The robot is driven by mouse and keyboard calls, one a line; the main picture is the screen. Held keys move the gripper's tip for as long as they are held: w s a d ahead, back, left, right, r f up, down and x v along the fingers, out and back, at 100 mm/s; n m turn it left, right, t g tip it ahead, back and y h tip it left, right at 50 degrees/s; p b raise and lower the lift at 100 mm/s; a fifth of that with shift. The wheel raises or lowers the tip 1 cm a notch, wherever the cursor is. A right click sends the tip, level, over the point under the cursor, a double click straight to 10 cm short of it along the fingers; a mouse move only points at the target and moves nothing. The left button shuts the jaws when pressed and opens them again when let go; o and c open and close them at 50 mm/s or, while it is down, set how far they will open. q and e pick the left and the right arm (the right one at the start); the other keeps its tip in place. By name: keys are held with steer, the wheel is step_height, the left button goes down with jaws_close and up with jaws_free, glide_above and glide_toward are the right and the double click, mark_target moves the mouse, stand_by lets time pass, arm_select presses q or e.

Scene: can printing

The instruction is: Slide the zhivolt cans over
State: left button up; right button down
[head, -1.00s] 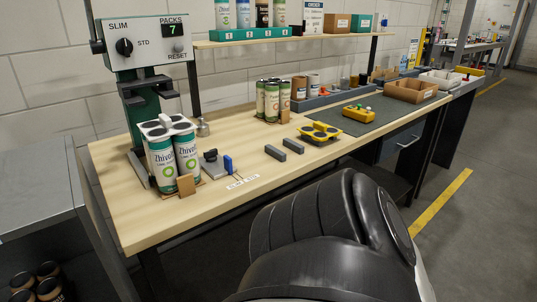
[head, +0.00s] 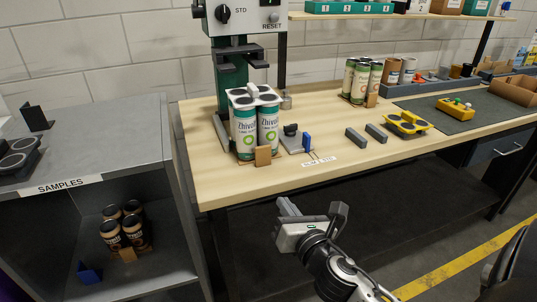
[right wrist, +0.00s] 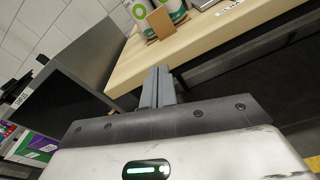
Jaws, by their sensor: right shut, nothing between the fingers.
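The white and green Zhivolt cans (head: 268,128) stand upright at the left end of the workbench, under the press, with a grey-white holder (head: 254,96) over their tops. Two front cans show clearly; any behind are hidden. A brown card piece (head: 263,157) stands against their front. In the right wrist view the cans' lower parts (right wrist: 139,11) show at the top edge. My right gripper (head: 287,206) is shut and empty, in front of and below the bench's front edge, apart from the cans. In the right wrist view its fingers (right wrist: 158,84) are together. My left gripper is not in view.
The press (head: 231,68) stands behind the cans. A small fixture with a blue tab (head: 307,142) and two grey bars (head: 356,137) lie to the right. A yellow carrier (head: 407,123) is farther right. A grey samples shelf (head: 105,150) stands left, across a gap.

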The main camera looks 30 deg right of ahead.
step_height(320, 180, up, 3)
steer(key=d+n+t, duration=0.1)
steer(key=n, duration=0.2)
steer(key=p, duration=0.1)
glide_toward(263, 150)
steer(key=shift+n, duration=0.3)
steer(key=x, duration=0.7)
steer(key=shift+a, duration=0.1)
